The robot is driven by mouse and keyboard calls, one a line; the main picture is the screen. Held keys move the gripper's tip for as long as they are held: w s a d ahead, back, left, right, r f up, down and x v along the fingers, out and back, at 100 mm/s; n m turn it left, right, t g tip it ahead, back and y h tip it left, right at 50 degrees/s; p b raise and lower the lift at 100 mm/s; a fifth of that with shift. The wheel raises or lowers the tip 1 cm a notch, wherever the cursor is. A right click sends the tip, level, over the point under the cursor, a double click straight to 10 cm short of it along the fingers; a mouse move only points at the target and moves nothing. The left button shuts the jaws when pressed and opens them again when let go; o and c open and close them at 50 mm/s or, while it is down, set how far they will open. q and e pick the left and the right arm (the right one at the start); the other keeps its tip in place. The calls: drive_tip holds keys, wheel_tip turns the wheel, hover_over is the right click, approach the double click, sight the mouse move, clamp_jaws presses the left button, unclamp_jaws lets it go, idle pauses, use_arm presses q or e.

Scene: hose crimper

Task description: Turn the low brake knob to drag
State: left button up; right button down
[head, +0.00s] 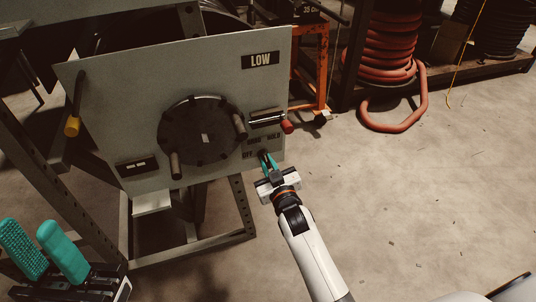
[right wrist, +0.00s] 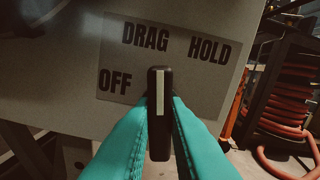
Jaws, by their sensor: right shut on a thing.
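The low brake knob (right wrist: 160,112) is a black bar with a white stripe, in the middle of the right wrist view. Its stripe points nearly straight up, just right of the word DRAG on the label (right wrist: 120,50); OFF is at the left and HOLD at the right. My right gripper (right wrist: 160,120) is shut on the knob, one teal finger on each side. In the head view my right gripper (head: 267,163) is at the lower right of the grey panel marked LOW (head: 225,65) and hides the knob. My left gripper (head: 45,250) is open and empty at the lower left.
The panel carries a dark round disc with handles (head: 205,115), a red-ended lever (head: 286,127) above the label, and a yellow-ended lever (head: 72,126) at left. A red hose coil (head: 388,50) stands behind at right.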

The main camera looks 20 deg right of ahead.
drive_tip(key=n+p, duration=0.1)
drive_tip(key=n, duration=0.1)
drive_tip(key=shift+n+p, duration=0.4)
use_arm(q)
drive_tip(key=w+d+f+g+y, duration=0.1)
drive_tip(key=w+f+g, duration=0.2)
drive_tip(key=w+g, duration=0.4)
drive_tip(key=shift+w+d+f+m+y, duration=0.35)
drive_tip(key=shift+w+f+m+y, duration=0.05)
drive_tip(key=shift+w, duration=0.6)
use_arm(e)
drive_tip(key=shift+n, duration=0.4)
drive_tip(key=c, duration=1.4)
unclamp_jaws()
drive_tip(key=shift+c, duration=0.2)
drive_tip(key=shift+s, duration=0.1)
